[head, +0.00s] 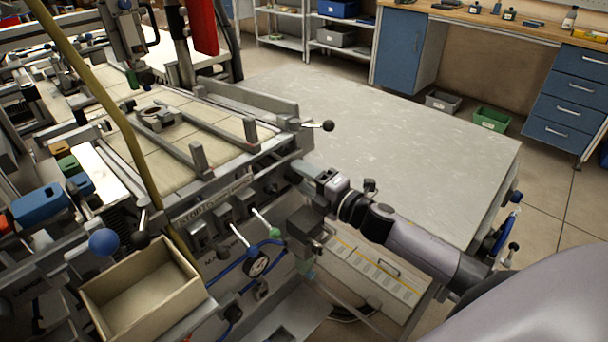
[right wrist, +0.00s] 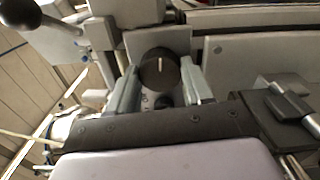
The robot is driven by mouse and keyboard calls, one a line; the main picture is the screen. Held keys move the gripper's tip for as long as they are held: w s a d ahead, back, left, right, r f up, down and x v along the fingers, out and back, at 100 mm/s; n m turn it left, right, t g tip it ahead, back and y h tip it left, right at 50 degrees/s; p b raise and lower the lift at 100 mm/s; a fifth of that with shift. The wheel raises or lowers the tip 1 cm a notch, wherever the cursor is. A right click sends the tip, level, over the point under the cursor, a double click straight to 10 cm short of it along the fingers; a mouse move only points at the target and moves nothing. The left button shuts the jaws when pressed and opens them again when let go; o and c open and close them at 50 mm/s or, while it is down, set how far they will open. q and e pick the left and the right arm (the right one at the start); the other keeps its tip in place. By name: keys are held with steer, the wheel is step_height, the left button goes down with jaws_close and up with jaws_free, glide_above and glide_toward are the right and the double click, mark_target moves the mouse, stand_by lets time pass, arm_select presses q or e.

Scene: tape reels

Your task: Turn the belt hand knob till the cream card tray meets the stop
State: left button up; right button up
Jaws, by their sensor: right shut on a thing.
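My right gripper (head: 299,170) reaches in from the right to the front side of the machine. In the right wrist view its two fingers stand on either side of a round black knob (right wrist: 158,69) with a white mark pointing up, and are shut on it. A cream open-topped tray (head: 124,271) is at the lower left of the head view and looks empty. I cannot make out which part is its stop. My left gripper is not in view.
A lever with a black ball (head: 327,125) sticks out just above my right gripper. A dial gauge (head: 258,262) with blue hoses and a blue ball knob (head: 103,242) lie nearer the tray. The large grey tabletop (head: 400,145) behind is bare.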

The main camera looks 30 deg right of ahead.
steer(key=shift+m, duration=0.4)
steer(key=o, duration=1)
steer(key=shift+o, duration=0.2)
steer(key=v, duration=0.7)
steer(key=shift+s, duration=0.1)
